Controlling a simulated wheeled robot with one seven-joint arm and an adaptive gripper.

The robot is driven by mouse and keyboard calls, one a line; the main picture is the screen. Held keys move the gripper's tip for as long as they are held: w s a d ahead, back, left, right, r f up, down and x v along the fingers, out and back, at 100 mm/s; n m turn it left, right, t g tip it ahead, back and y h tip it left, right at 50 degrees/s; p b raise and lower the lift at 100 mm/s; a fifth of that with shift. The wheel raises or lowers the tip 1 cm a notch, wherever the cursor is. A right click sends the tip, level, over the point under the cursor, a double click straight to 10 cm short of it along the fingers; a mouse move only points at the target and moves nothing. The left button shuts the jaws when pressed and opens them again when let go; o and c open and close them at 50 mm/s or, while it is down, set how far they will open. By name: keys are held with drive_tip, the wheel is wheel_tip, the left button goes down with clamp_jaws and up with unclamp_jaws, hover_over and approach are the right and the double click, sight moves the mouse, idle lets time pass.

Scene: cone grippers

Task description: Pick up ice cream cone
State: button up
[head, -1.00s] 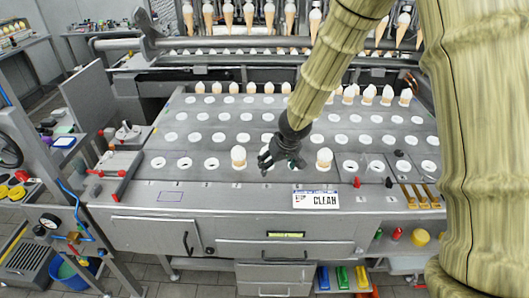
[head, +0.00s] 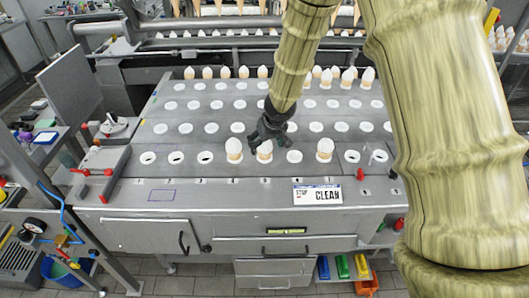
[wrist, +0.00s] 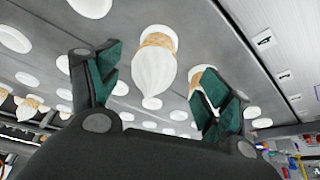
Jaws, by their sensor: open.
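Several ice cream cones with white tops stand in the holes of the grey counter. In the front row, one cone (head: 234,150) stands left of my gripper, another cone (head: 264,152) just below it, and a third cone (head: 324,150) to the right. My gripper (head: 268,133) is open and empty over the front row. In the wrist view, a white-topped cone (wrist: 154,72) lies between my two green-padded fingers (wrist: 158,90), apart from both. Another cone (wrist: 202,76) is partly hidden behind the right finger.
A back row of cones (head: 207,73) stands along the counter's far edge. White-ringed holes (head: 294,156) beside the cones are empty. A "CLEAN" sign (head: 317,194) is on the counter's front edge. Red-handled parts (head: 108,172) sit at the left.

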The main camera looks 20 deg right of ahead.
sight(265, 156)
drive_tip(key=shift+w+d+x, duration=0.15)
drive_tip(key=shift+x, duration=1.1)
drive_tip(key=shift+w+d+x, duration=0.1)
drive_tip(key=shift+d+x, duration=0.1)
drive_tip(key=shift+x, duration=1.1)
drive_tip(key=shift+r, duration=0.1)
drive_tip(key=c, duration=0.9)
